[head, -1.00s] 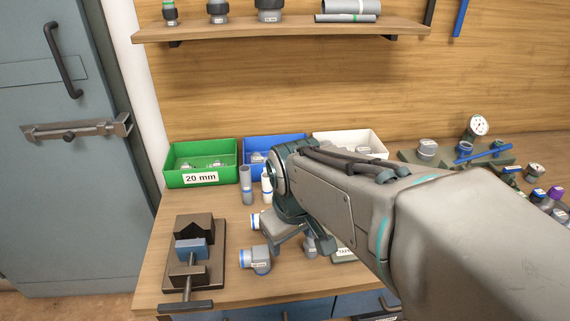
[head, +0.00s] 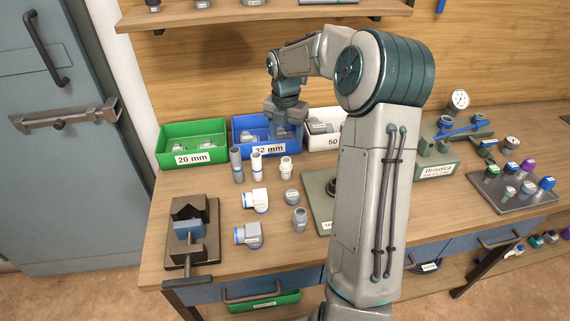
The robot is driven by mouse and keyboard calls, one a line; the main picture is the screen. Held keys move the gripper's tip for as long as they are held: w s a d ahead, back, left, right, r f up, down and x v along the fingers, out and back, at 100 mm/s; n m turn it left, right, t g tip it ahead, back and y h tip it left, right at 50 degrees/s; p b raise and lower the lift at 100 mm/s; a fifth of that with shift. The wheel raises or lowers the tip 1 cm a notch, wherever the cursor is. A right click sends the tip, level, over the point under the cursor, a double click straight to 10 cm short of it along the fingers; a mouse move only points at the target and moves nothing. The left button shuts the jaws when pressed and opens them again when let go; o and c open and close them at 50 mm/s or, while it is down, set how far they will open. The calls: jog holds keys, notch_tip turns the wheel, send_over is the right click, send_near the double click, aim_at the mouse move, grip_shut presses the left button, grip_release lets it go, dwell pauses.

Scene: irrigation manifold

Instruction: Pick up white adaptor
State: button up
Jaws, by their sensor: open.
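The likely white adaptor (head: 286,168) is a short white fitting standing upright on the workbench, just in front of the blue bin. It stands at the right end of a row with a grey coupling (head: 237,163) and a white coupling (head: 256,164). My gripper (head: 284,132) points down at the blue bin marked 32 mm (head: 250,149), behind and above the white adaptor. It is open and appears apart from the adaptor. The fingertips overlap the bin in the picture, so their exact height is hard to tell.
A green 20 mm bin (head: 192,158) and a white bin (head: 322,141) flank the blue one. A white elbow (head: 256,199), grey elbow (head: 248,235), grey cap (head: 292,197) and grey adaptor (head: 299,219) lie in front. A vise (head: 190,240) stands left. My arm hides part of the bench.

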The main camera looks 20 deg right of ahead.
aim_at(286, 167)
jog(key=shift+n, duration=0.6)
jog(key=f, duration=0.6)
jog(key=w+f+p, duration=0.1)
jog(key=f, duration=0.2)
jog(key=shift+d, duration=0.4)
jog(key=shift+a+f+p, duration=0.2)
jog(key=shift+f+p, duration=0.35)
jog(key=shift+f, duration=2.05)
jog(key=c, duration=1.1)
